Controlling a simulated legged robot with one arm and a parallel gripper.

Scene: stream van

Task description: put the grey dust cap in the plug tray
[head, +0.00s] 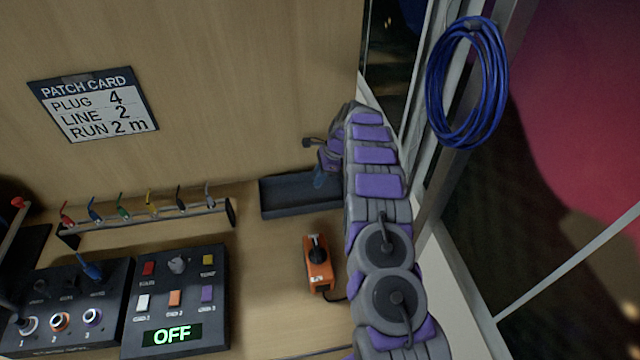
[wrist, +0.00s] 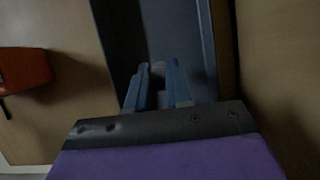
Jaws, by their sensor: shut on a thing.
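The plug tray (head: 285,211) is a long dark tray on the wooden bench against the back wall. In the wrist view its dark floor and bluish-grey wall (wrist: 178,32) lie beyond my fingertips. My gripper (head: 318,182) is over the right part of the tray, pointing down. In the wrist view my gripper's blue fingers (wrist: 158,75) are shut on a small grey piece, the grey dust cap (wrist: 159,71). The cap is mostly hidden between the fingers. I cannot tell exactly how high it is above the tray floor.
An orange device (head: 318,268) with a black top and cable stands in front of the tray. A rack (head: 150,220) with several coloured plugs is to the left. A panel reading OFF (head: 173,335) and a socket box (head: 60,335) stand at front left. A window borders the right.

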